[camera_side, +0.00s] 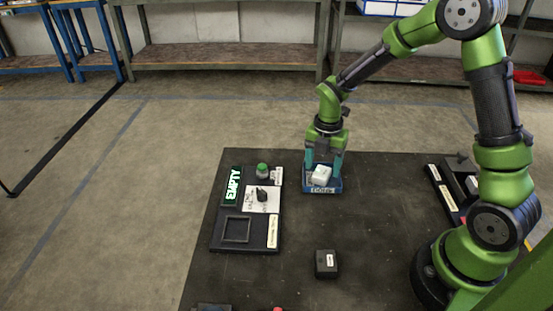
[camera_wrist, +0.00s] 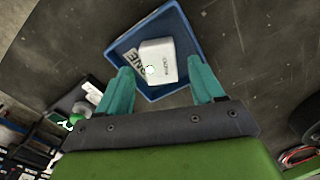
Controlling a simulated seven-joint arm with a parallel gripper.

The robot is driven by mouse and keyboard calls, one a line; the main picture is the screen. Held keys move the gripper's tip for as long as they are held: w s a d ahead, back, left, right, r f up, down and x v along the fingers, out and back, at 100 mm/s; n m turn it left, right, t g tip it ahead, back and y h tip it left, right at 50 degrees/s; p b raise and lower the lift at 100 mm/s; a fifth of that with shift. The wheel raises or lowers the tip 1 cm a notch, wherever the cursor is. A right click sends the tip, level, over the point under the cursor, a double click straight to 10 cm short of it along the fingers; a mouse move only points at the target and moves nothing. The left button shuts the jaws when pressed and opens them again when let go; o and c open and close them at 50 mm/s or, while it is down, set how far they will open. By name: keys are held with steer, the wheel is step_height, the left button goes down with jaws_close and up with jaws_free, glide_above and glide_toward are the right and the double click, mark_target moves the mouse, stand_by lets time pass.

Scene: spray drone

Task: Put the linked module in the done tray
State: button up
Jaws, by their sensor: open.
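The done tray (camera_side: 334,187) is a small blue tray with a label on its front wall, on the dark mat below my gripper. It fills the top of the wrist view (camera_wrist: 180,23). The linked module (camera_side: 321,175), a white block, lies in the tray, tilted against its floor or label side. In the wrist view the white module (camera_wrist: 157,61) shows lettering and a small light spot. My gripper (camera_side: 324,163) has teal fingers, spread open on both sides of the module; the wrist view shows the fingers (camera_wrist: 162,85) apart, and I cannot tell if either touches it.
A dark station board (camera_side: 228,245) with a lit EMPTY sign (camera_side: 233,186), a green-topped part (camera_side: 262,170) and an empty square recess (camera_side: 237,229) stands left. A black box (camera_side: 326,263) sits in front. A rack (camera_side: 445,190) is at right. The mat between them is clear.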

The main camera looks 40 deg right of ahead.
mark_target(322, 172)
step_height(322, 172, up, 10)
steer(key=s+a+r+m+t, duration=0.2)
steer(key=s+m, duration=0.3)
steer(key=m, duration=0.4)
steer(key=s+a+r+m+t+y, duration=0.1)
steer(key=s+a+r+m+t, duration=0.1)
steer(key=s+r+m, duration=0.3)
steer(key=s+a+r+m+t+y, duration=0.1)
steer(key=s+a+r+m+t, duration=0.1)
steer(key=m, duration=1)
steer(key=s+r+t, duration=0.1)
steer(key=s+r, duration=0.1)
steer(key=s, duration=0.1)
steer(key=shift+a+m, duration=0.25)
steer(key=shift+m, duration=0.15)
steer(key=shift+r, duration=0.1)
steer(key=shift+c, duration=0.3)
